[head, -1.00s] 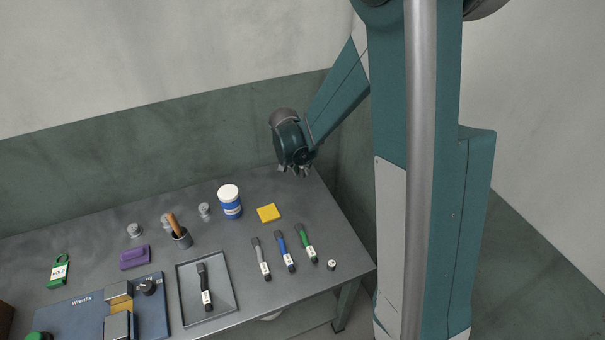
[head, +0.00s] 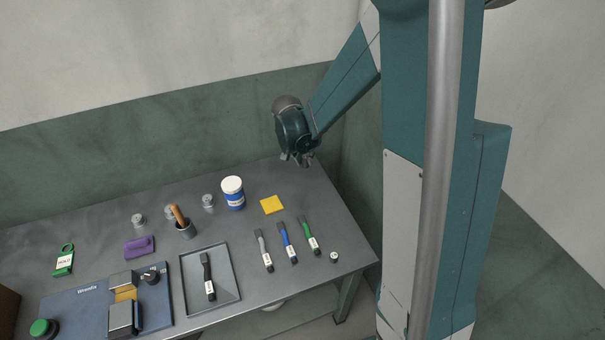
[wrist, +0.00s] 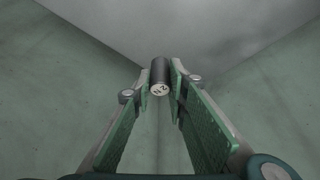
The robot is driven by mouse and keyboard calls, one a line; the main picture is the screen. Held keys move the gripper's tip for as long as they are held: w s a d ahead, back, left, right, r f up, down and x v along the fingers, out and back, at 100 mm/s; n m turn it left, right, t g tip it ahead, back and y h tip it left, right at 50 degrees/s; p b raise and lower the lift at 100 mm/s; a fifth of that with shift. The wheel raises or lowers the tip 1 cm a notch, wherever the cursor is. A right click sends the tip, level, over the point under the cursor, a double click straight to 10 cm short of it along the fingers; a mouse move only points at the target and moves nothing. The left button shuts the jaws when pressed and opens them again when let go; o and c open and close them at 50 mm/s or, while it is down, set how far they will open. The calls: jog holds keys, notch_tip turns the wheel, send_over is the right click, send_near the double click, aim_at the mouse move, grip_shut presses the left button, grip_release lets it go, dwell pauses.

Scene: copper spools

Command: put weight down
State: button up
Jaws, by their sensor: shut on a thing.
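My gripper (head: 297,159) is above the far right corner of the table, in the head view. In the wrist view my gripper (wrist: 160,83) is shut on a small dark cylinder (wrist: 160,72) with a pale, marked end face; its fingers stand on both sides of it. It looks like a weight, but the marking is too small to read surely. The cylinder cannot be made out in the head view.
The table (head: 320,215) is clear below my gripper. Nearby are a yellow pad (head: 272,205), a white-lidded blue jar (head: 233,193), several markers (head: 286,243) and a small dark cylinder (head: 334,257).

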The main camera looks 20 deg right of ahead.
jog(key=s+a+m+g, duration=0.1)
jog(key=s+a+m, duration=0.2)
jog(key=s+a, duration=0.2)
jog(key=shift+s+a+r+m+h+b, duration=0.2)
jog(key=shift+s+m+h+b, duration=0.1)
jog(key=shift+s+b, duration=0.1)
jog(key=shift+f, duration=0.2)
jog(key=shift+f+b, duration=0.7)
jog(key=shift+f, duration=2.3)
jog(key=shift+f+b, duration=0.5)
jog(key=shift+f, duration=1.35)
jog(key=shift+f, duration=0.2)
